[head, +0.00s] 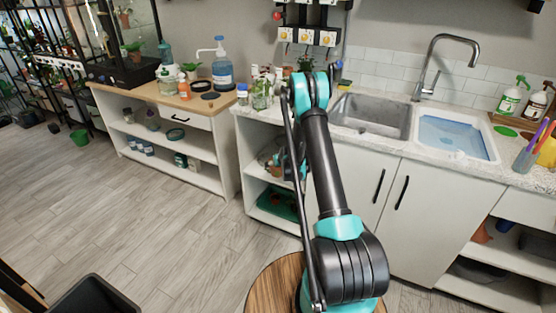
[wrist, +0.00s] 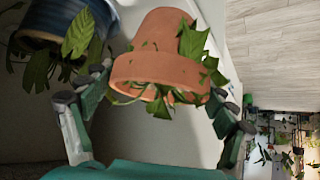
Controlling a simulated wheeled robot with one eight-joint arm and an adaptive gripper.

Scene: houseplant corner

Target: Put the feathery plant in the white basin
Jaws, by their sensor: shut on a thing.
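In the wrist view, a terracotta pot (wrist: 160,70) with pointed green leaves sits between the fingers of my gripper (wrist: 160,90), which is shut on it. The pot lies on its side or upside down in this turned picture. Whether its leaves are the feathery ones, I cannot tell. In the head view my arm reaches to the left end of the sink counter, and its links mostly hide my gripper and the pot. The white basin (head: 491,150), with a blue inside, is set in the counter to the right of the grey sink.
A blue pot (wrist: 62,18) with leaves is close beside my left finger in the wrist view. Bottles and jars (head: 260,93) crowd the counter's left end. A tall faucet (head: 441,40) stands behind the sinks. A cup of tools (head: 525,158) is right of the basin.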

